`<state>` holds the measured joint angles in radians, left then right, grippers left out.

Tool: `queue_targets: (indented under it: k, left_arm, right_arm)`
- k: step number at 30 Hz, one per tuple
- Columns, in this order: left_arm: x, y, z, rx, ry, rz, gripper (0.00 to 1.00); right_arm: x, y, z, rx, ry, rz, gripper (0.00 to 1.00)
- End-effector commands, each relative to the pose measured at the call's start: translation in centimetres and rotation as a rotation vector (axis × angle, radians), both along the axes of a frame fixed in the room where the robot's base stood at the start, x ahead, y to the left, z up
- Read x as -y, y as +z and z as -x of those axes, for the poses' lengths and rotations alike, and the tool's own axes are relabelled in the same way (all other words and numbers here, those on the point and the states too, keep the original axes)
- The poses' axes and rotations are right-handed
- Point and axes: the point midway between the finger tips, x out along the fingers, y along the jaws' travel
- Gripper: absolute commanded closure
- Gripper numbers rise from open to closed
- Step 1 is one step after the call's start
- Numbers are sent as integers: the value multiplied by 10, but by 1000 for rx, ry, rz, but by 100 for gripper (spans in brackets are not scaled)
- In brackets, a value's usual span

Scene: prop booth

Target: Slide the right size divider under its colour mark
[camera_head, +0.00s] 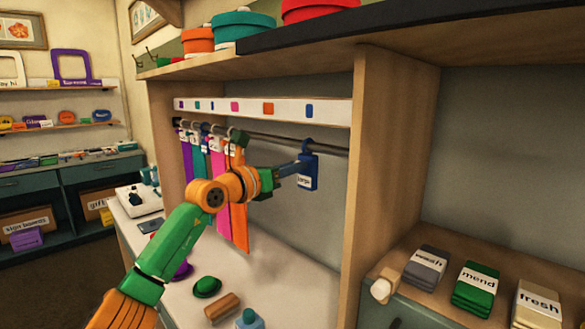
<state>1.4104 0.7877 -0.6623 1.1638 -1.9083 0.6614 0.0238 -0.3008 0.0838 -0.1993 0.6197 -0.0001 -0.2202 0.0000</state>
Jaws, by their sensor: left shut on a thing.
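A blue size divider (310,172) with a white label, its word too small to read for sure, is upright at the right part of the dark rail (275,140). Its top hook overlaps the rail; I cannot tell whether it hangs on it. My left gripper (297,170) is shut on the divider from the left. A white strip (250,107) above the rail carries colour marks. A blue mark (309,111) is at its right, almost straight above the divider; an orange mark (268,109) is left of that. My right gripper is not in view.
Coloured scarves (217,175) hang at the rail's left, partly behind my left arm. A wooden upright (385,170) bounds the bay on the right. A green hat (207,287) and a brown block (222,307) lie on the counter below. Rail right of the divider is bare.

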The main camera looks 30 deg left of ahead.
Motion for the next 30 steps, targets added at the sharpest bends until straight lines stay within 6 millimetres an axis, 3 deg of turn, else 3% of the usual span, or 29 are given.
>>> queue_targets:
  k: [15,16,19,27,30]
  left_arm:
    - [0,3,0,7,-1,3,100]
    - [0,3,0,7,-1,3,72]
    - [0,2,0,6,-1,3,48]
    - [0,1,1,4,0,2,48]
    - [-3,-4,12,8,-1,-1,48]
  right_arm:
    - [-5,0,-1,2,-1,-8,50]
    - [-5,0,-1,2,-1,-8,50]
    - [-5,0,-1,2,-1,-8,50]
    - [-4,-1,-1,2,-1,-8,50]
    - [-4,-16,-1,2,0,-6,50]
